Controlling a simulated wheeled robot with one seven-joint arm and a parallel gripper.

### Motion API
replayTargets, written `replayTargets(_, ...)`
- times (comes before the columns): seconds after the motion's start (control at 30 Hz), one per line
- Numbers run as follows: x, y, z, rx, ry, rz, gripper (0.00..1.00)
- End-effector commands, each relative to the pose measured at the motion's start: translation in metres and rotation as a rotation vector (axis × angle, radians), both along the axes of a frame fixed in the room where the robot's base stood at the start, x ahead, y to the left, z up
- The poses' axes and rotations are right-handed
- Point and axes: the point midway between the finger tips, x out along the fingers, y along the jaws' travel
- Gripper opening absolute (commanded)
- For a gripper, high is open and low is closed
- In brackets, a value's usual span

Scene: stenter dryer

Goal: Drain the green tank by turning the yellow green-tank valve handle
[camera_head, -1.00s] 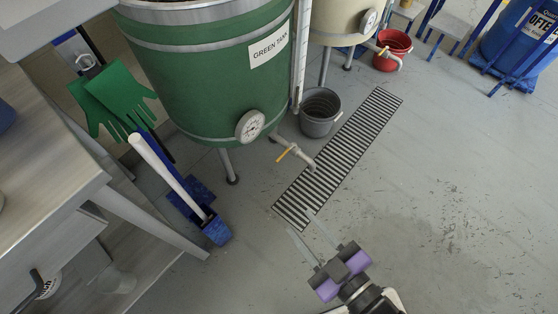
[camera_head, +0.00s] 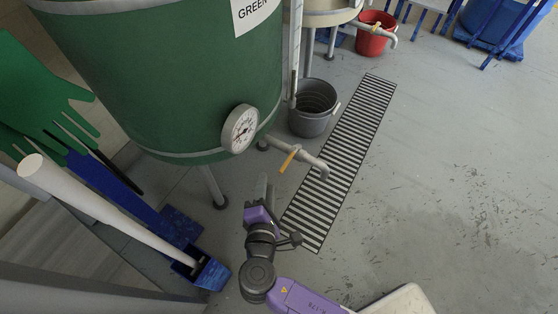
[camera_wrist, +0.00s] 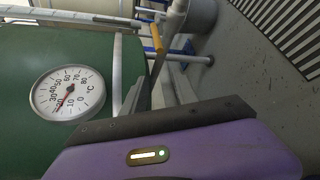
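The green tank (camera_head: 150,90) fills the upper left of the head view. Its outlet pipe (camera_head: 313,162) points to the right, and the yellow valve handle (camera_head: 290,158) lies across the pipe. In the wrist view the yellow handle (camera_wrist: 156,38) is at the top centre, just beyond the fingers. My gripper (camera_head: 266,184) is below and slightly left of the handle in the head view, apart from it. Its fingers look parted and empty, though the head view sees them nearly edge-on. The wrist view shows the fingers (camera_wrist: 158,95) below the handle.
A dial gauge (camera_head: 240,129) sits on the tank above my gripper. A grey bucket (camera_head: 313,110) stands behind the pipe, and a striped floor drain (camera_head: 345,150) runs beneath its end. A blue-based, white-handled tool (camera_head: 205,272) stands at left. Open floor lies to the right.

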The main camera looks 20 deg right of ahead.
Motion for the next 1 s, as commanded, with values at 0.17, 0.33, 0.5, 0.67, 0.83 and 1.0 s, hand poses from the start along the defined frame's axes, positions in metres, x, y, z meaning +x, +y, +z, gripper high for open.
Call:
replayTargets(0.17, -0.016, -0.032, 0.007, -0.159, 0.018, -0.099, 0.35)
replayTargets(0.33, -0.011, -0.041, 0.005, -0.182, 0.031, -0.118, 0.35)
replayTargets(0.5, 0.008, -0.055, -0.002, -0.18, 0.031, -0.118, 0.35)
replayTargets(0.67, 0.028, -0.068, -0.007, -0.178, 0.031, -0.118, 0.35)
replayTargets(0.83, 0.04, -0.077, -0.01, -0.179, 0.031, -0.115, 0.35)
replayTargets(1.0, 0.044, -0.08, -0.009, -0.18, 0.032, -0.115, 0.35)
